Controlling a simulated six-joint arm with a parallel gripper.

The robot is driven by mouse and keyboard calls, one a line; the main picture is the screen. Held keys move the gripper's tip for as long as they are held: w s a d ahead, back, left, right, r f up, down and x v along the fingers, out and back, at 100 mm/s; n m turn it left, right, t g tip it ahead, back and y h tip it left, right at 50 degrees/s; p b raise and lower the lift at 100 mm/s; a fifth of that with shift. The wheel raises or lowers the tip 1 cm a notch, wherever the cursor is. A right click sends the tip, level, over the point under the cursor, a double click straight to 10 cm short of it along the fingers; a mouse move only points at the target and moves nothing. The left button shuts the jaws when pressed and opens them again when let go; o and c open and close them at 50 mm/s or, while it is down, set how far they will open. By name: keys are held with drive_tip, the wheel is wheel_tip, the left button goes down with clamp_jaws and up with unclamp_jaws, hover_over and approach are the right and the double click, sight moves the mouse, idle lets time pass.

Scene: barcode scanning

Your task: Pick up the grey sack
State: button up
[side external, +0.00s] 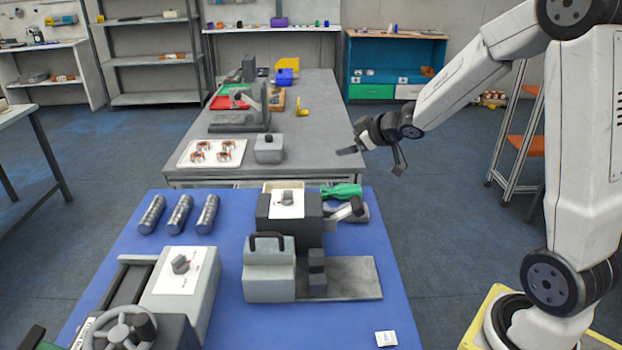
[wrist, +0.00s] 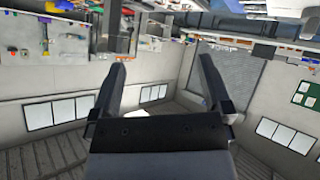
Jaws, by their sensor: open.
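A grey rounded thing (side external: 359,213) lies at the right edge of the blue table, partly hidden behind the dark machine and its grey arm. It may be the grey sack, but I cannot tell for sure. My gripper (side external: 372,161) is open and empty. It hangs in the air above and behind the blue table's far right corner, apart from everything. In the wrist view the two fingers of my gripper (wrist: 161,65) are spread with nothing between them. The wrist view shows walls and shelves tilted, with no sack that I can make out.
The blue table (side external: 230,275) holds a dark machine with a white panel (side external: 287,206), a grey block with a handle (side external: 268,275), several metal cylinders (side external: 180,214), a green item (side external: 342,191) and a small white packet (side external: 386,338). A grey table (side external: 310,135) stands behind.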

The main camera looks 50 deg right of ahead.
drive_tip(key=w+d+n+t+y, duration=0.1)
drive_tip(key=d+n+y, duration=0.1)
drive_tip(key=d+y, duration=0.1)
drive_tip(key=n+g+y, duration=0.3)
drive_tip(key=n+y, duration=0.1)
drive_tip(key=y, duration=0.3)
hover_over(366, 207)
drive_tip(key=s+d, duration=0.3)
wheel_tip(366, 207, down, 5)
wheel_tip(366, 207, down, 12)
drive_tip(key=shift+s+r, duration=0.1)
drive_tip(key=shift+f, duration=0.6)
drive_tip(key=shift+x, duration=1.25)
drive_tip(key=shift+r+x, duration=0.1)
drive_tip(key=shift+x, duration=1.2)
drive_tip(key=shift+r+x, duration=0.15)
drive_tip(key=shift+x, duration=1.15)
